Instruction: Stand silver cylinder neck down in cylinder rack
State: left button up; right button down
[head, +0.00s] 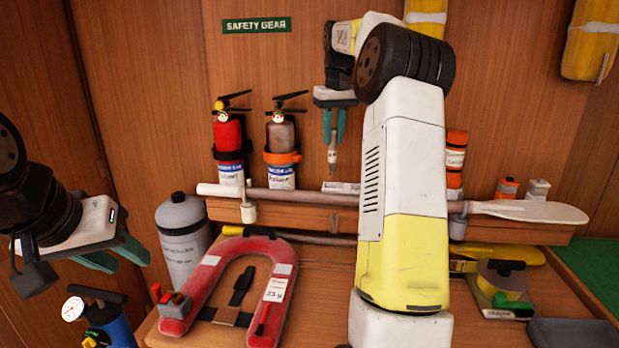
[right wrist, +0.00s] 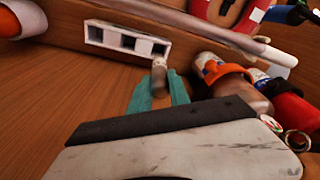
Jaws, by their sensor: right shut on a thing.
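The small silver cylinder (head: 332,157) hangs roughly upright below the teal fingers of my right gripper (head: 333,128), which is shut on its upper part. It also shows in the right wrist view (right wrist: 159,74). The lower end looks narrower in the head view, but it is too small to be sure that this is the neck. The white cylinder rack (head: 341,187) is on the shelf below, partly hidden by the pale pole; its square openings show in the right wrist view (right wrist: 126,41). The cylinder is apart from the rack. My left gripper (head: 116,257) is open and empty at the left.
Two extinguishers, red (head: 228,138) and brownish (head: 281,137), stand left of the rack. A paddle (head: 525,211) runs along the shelf's front. A red horseshoe buoy (head: 190,292) and a grey tank (head: 183,238) are lower left. My right arm hides the middle.

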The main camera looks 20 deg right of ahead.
aim_at(331, 166)
notch_tip(331, 166, down, 8)
jog(key=shift+r, duration=0.2)
jog(key=shift+f, duration=0.1)
jog(key=c, duration=1.2)
grip_release()
jog(key=shift+c, duration=0.2)
jog(key=r, duration=0.4)
jog(key=s+r, duration=0.1)
jog(key=r, duration=0.7)
jog(key=shift+s, duration=0.2)
jog(key=s+a+r+t, duration=0.1)
jog(key=s+a+r, duration=0.1)
jog(key=s+a, duration=0.55)
jog(key=s+a+f+t, duration=0.1)
jog(key=s+a+f, duration=0.2)
jog(key=s, duration=0.4)
jog(key=s+a+f+t+y, duration=0.1)
jog(key=s+a+f, duration=0.2)
jog(key=s+f, duration=0.2)
jog(key=s+a+f+t+y, duration=0.1)
jog(key=s+a+f, duration=0.2)
jog(key=s, duration=0.8)
jog(key=shift+a+f+t, duration=0.35)
jog(key=shift+f+t, duration=0.05)
jog(key=shift+f, duration=0.5)
